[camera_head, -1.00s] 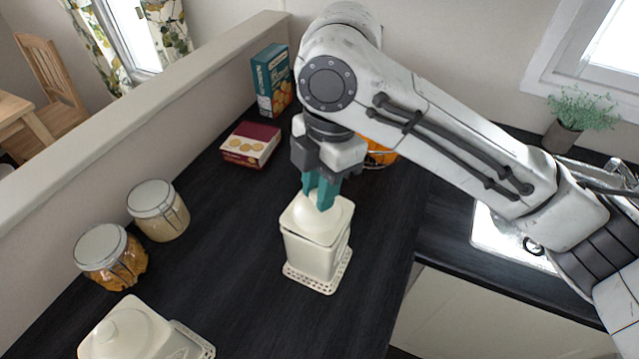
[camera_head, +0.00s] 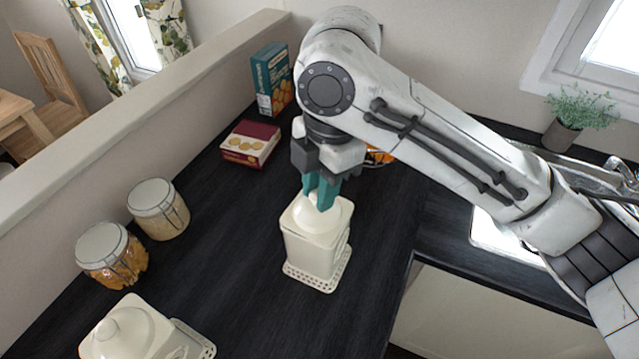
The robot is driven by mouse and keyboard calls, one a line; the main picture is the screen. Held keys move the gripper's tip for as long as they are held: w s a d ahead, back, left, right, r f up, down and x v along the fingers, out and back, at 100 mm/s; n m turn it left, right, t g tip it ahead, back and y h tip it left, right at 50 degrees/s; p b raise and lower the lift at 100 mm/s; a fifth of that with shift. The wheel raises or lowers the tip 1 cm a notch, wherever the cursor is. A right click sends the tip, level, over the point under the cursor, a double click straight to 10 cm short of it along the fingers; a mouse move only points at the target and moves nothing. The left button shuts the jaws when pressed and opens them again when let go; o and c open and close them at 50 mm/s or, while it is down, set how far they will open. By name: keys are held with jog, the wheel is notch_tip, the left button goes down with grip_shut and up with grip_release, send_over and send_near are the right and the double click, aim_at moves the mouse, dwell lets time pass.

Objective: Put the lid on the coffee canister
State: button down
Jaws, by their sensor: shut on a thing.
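The coffee canister (camera_head: 315,256) is a cream, square canister standing upright on a cream lattice-edged tray (camera_head: 318,285) in the middle of the counter. Its cream domed lid (camera_head: 322,218) sits at the canister's top and looks level with the rim. I cannot tell whether it is fully seated. My gripper (camera_head: 321,197), with teal fingers, points down from above and is shut on the lid's knob. The fingers hide most of the knob.
A second cream lidded canister (camera_head: 135,335) stands at the front left. Two glass jars (camera_head: 158,208) (camera_head: 112,256) stand along the left wall. A red-and-white box (camera_head: 250,144) and a teal box (camera_head: 272,80) are behind. Dark counter (camera_head: 225,255) is clear left of the canister.

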jog(key=shift+f, duration=0.35)
jog(key=c, duration=1.2)
grip_release()
jog(key=r+p, duration=0.1)
jog(key=r, duration=0.1)
jog(key=r+p, duration=0.3)
jog(key=shift+w+d+r+p, duration=0.25)
jog(key=shift+d+r+p, duration=0.05)
jog(key=shift+r+p, duration=0.1)
jog(key=shift+w+d+r, duration=0.15)
jog(key=shift+r, duration=1.15)
jog(key=shift+w+d+r, duration=0.15)
jog(key=shift+r, duration=1.15)
